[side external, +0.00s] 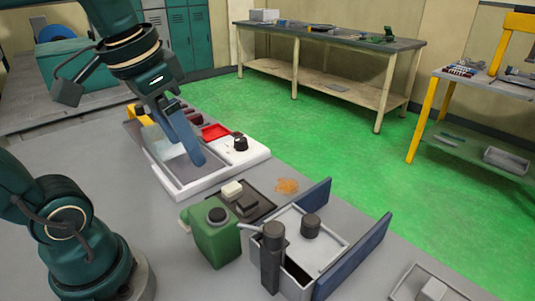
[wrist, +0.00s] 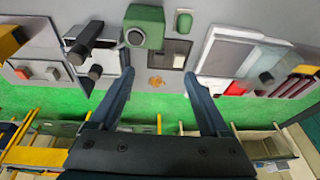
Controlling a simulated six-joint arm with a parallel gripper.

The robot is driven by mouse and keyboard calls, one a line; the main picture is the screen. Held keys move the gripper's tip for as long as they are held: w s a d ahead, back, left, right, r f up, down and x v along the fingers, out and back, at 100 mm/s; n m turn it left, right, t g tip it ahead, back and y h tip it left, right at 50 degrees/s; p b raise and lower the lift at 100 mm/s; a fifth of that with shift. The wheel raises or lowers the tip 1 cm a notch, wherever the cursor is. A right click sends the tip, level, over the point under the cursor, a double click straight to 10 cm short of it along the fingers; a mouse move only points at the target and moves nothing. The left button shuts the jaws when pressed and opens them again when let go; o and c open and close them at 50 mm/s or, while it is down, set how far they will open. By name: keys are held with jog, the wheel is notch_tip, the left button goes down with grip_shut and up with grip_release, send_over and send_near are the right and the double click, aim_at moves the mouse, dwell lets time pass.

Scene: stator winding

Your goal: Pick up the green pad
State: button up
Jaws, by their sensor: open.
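The clearest green thing on the bench is a green jug (side external: 213,240) with a black cap, which also shows at the top of the wrist view (wrist: 143,28).
A dark tray (side external: 262,194) holds a pale block (side external: 232,189) and a dark block. Orange wire (side external: 287,186) lies on the bench. A grey box (side external: 325,240) with blue sides stands at front right.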

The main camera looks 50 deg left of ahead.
aim_at(190, 204)
jog(key=shift+w+a+g, duration=0.75)
jog(key=shift+a+g, duration=1.05)
jog(key=shift+a, duration=1.55)
jog(key=shift+h, duration=0.3)
notch_tip(190, 204, down, 19)
jog(key=shift+r, duration=0.1)
grip_shut()
notch_tip(190, 204, up, 10)
